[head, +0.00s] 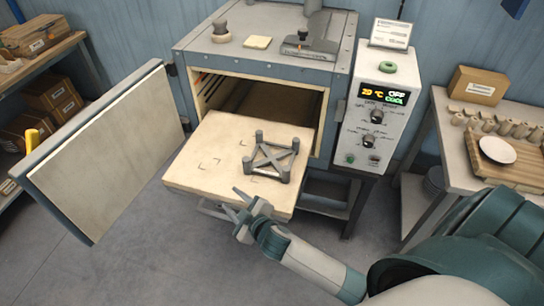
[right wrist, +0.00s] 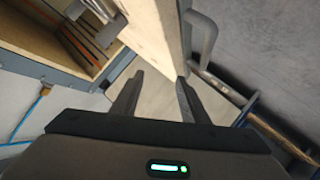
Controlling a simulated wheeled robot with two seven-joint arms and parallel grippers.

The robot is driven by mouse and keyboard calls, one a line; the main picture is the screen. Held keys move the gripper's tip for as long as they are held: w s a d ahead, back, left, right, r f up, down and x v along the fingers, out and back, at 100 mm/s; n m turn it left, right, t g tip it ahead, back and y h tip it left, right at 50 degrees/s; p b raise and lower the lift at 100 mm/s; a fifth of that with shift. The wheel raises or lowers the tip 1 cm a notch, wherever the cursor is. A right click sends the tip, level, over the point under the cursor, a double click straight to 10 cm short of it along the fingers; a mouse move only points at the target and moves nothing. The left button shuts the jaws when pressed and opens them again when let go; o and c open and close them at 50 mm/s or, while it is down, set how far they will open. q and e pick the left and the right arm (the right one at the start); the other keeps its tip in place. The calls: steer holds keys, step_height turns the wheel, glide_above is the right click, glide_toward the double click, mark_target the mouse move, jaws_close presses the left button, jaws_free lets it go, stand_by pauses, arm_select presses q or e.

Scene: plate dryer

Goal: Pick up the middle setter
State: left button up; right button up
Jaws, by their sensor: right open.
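One dark grey setter (head: 272,160), an open frame with crossbars and short upright posts, stands on the pale pulled-out slab (head: 195,165) in front of the oven. Part of it shows at the upper left of the right wrist view (right wrist: 92,22). Only one setter is seen on the slab; corner marks show on the bare slab to its left. My right gripper (head: 235,202) is open and empty at the slab's front edge, nearer to me than the setter and apart from it. In the right wrist view its fingers (right wrist: 158,95) have nothing between them. My left gripper is not in view.
The oven (head: 265,62) is open, its door (head: 110,150) swung out at the left. A control box (head: 385,110) stands at its right. A side table (head: 455,150) at the right holds a box, small pieces and a white plate (head: 497,150). A shelf with boxes stands at the left.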

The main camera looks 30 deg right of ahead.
steer(key=w+a+r+n+g+y+p, duration=0.15)
steer(key=w+a+r+n+y, duration=0.25)
steer(key=a+r+n+y, duration=0.5)
steer(key=w+a+r+n+g+y, duration=0.4)
steer(key=r+n, duration=0.4)
steer(key=n, duration=0.4)
steer(key=d+f+n+g+h, duration=0.5)
steer(key=d+n+g, duration=0.15)
steer(key=d, duration=0.35)
steer(key=d+r+g+h, duration=0.1)
steer(key=d+h, duration=0.3)
steer(key=d, duration=0.8)
steer(key=d+r+h+p, duration=0.1)
steer(key=d+h, duration=0.4)
steer(key=d, duration=0.7)
steer(key=shift+w+d+r+g, duration=0.2)
steer(key=shift+w+r+g, duration=0.25)
steer(key=shift+r, duration=0.35)
steer(key=shift+f+m, duration=0.15)
steer(key=shift+m, duration=0.1)
